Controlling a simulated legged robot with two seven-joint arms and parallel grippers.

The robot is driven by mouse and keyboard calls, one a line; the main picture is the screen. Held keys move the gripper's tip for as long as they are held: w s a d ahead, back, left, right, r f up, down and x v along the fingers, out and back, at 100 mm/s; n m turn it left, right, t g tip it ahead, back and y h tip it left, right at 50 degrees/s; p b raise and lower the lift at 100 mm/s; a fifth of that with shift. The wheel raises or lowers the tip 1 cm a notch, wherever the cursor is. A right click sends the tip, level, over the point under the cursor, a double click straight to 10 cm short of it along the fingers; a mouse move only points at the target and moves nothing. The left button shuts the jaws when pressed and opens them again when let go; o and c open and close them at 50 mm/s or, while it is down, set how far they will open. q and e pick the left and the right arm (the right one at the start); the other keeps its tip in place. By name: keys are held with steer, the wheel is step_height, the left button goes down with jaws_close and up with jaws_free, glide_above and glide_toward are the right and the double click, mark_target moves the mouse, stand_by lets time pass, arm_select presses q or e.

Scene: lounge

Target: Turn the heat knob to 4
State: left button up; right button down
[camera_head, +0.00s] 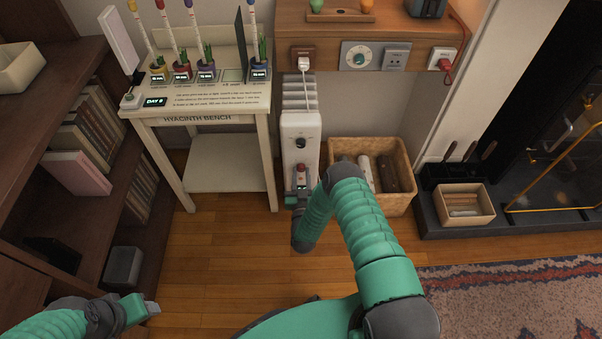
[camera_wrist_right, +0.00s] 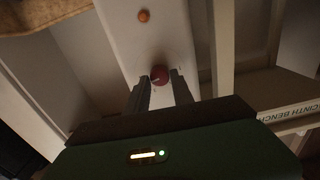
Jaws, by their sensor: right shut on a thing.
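A white slatted heater (camera_head: 299,126) stands upright on the floor by the wall, right of the bench. Its front has a dark round knob (camera_head: 301,143) and, lower down, a small red knob (camera_head: 300,168). My right gripper (camera_head: 298,190) is low at the heater's front, at the red knob. In the right wrist view, the red knob (camera_wrist_right: 159,75) sits between the tips of my right gripper (camera_wrist_right: 160,84), which is shut on it. A small orange round spot (camera_wrist_right: 144,15) shows further along the heater. Numbers around the knobs are too small to read. My left gripper (camera_head: 142,308) is low at the left, away from the heater; its jaw opening is unclear.
A wall panel (camera_head: 380,72) with a dial and sockets is above. Wood floor (camera_head: 215,250) in front is clear.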

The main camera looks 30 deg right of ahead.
arm_select(q)
steer(key=shift+r, duration=0.35)
arm_select(e)
steer(key=shift+a+f+m, duration=0.1)
steer(key=shift+f+m, duration=0.05)
steer(key=shift+m, duration=0.75)
steer(key=shift+s, duration=0.1)
steer(key=c, duration=1.3)
jaws_free()
steer(key=shift+o, duration=1)
